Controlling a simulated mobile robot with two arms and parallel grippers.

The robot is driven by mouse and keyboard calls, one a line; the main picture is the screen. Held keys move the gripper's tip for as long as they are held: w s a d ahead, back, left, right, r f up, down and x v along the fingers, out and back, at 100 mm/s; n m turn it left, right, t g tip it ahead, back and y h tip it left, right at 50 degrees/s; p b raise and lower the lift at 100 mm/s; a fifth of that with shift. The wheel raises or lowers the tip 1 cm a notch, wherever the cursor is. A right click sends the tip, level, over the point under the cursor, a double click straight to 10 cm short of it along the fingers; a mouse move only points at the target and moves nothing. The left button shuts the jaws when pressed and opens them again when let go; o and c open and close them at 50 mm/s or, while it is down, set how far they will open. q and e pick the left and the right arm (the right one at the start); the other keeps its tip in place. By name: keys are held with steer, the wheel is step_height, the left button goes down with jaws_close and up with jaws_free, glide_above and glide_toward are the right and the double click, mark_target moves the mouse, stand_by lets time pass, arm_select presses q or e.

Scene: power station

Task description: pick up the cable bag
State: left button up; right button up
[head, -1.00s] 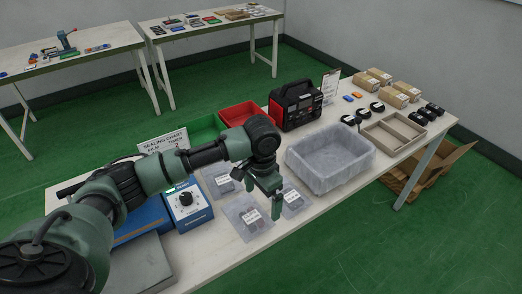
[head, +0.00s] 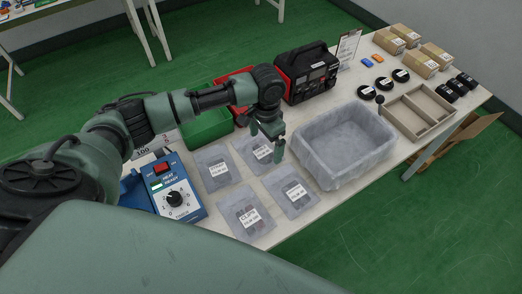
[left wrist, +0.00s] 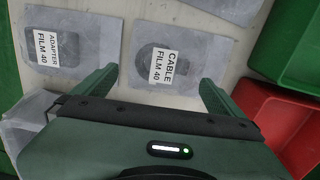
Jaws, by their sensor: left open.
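The cable bag (left wrist: 165,62) is a flat, clear grey pouch with a white label reading "CABLE FILM 40". In the left wrist view it lies on the table between and just beyond my fingers. In the head view it is the back right pouch (head: 249,157) of a group, partly hidden by my left gripper. My left gripper (head: 267,142) is open and empty above it. In the left wrist view the gripper's (left wrist: 158,76) fingers stand apart on either side of the bag's near part. My right gripper is not in view.
The adapter bag (left wrist: 45,50) lies beside the cable bag, with other pouches (head: 245,215) close by. A plastic-lined bin (head: 345,150) stands right. A green bin (head: 208,127) and red bin (left wrist: 290,125) stand behind. A blue sealer (head: 178,200) is left.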

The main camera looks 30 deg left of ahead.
mark_target(266, 150)
arm_select(q)
steer(key=f, duration=0.3)
steer(key=shift+w, duration=0.2)
steer(key=shift+c, duration=0.9)
steer(key=c, duration=1)
steer(key=shift+c, duration=1.1)
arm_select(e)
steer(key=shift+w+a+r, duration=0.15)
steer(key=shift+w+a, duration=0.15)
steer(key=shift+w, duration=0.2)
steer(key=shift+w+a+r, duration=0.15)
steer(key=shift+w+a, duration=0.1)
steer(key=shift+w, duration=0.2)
arm_select(q)
steer(key=shift+r, duration=0.1)
